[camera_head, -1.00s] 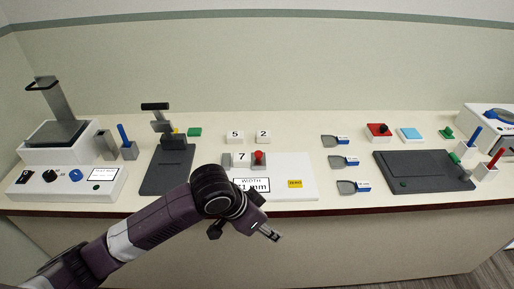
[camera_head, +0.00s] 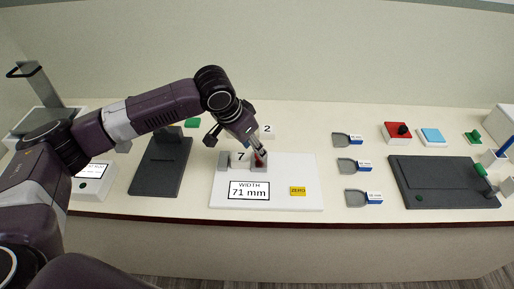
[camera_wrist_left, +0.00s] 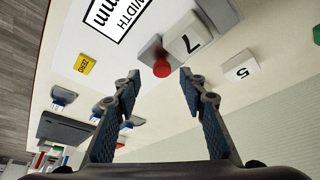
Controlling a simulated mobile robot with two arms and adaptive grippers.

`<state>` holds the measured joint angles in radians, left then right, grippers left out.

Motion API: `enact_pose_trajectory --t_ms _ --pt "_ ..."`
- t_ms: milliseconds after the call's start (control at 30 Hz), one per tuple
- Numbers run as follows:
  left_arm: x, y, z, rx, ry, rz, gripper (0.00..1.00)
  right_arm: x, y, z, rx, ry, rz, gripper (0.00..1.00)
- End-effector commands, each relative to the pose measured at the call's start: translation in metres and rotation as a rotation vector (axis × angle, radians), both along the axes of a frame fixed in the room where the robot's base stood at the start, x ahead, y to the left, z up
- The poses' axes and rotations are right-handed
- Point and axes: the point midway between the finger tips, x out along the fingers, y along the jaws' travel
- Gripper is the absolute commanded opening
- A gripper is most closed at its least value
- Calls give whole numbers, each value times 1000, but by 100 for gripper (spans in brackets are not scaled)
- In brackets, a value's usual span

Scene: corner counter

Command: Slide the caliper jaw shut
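The caliper sits on a white base plate (camera_head: 300,170) whose display (camera_head: 249,190) reads "WIDTH 71 mm". A white block marked 7 (camera_head: 240,159) stands between a grey fixed jaw (camera_head: 223,160) and the grey sliding jaw (camera_wrist_left: 151,50), which carries a red knob (camera_wrist_left: 162,68). My left gripper (camera_head: 261,151) hangs over the sliding jaw and partly hides it in the head view. In the left wrist view the gripper (camera_wrist_left: 160,76) is open, with the red knob showing between its fingertips; I cannot tell whether they touch it. My right gripper is not in view.
A yellow ZERO button (camera_head: 297,191) is on the plate. Blue-handled tools (camera_head: 354,166) lie to the right, before a dark tray (camera_head: 425,175). A dark stand base (camera_head: 160,165) is left.

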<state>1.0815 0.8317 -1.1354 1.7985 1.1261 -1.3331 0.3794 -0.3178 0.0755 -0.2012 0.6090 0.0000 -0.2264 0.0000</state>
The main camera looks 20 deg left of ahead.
Motion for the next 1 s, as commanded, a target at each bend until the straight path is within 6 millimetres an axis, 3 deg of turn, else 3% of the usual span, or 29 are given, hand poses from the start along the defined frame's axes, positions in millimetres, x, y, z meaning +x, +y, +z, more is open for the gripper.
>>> enact_pose_trajectory --t_ms 133,367,467,567,833,1000 --pt "7 -4 -18 1 1 -1 38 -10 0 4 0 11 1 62" --pt "11 -6 -30 1 0 -2 38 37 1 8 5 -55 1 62" --pt "11 -6 -30 1 -2 -1 38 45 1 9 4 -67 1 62" --pt "11 -6 -30 1 -2 -1 37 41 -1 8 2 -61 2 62" --pt "11 -6 -30 1 -2 -1 8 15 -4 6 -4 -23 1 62" --pt "11 -5 -28 0 -1 -1 7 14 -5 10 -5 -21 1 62"
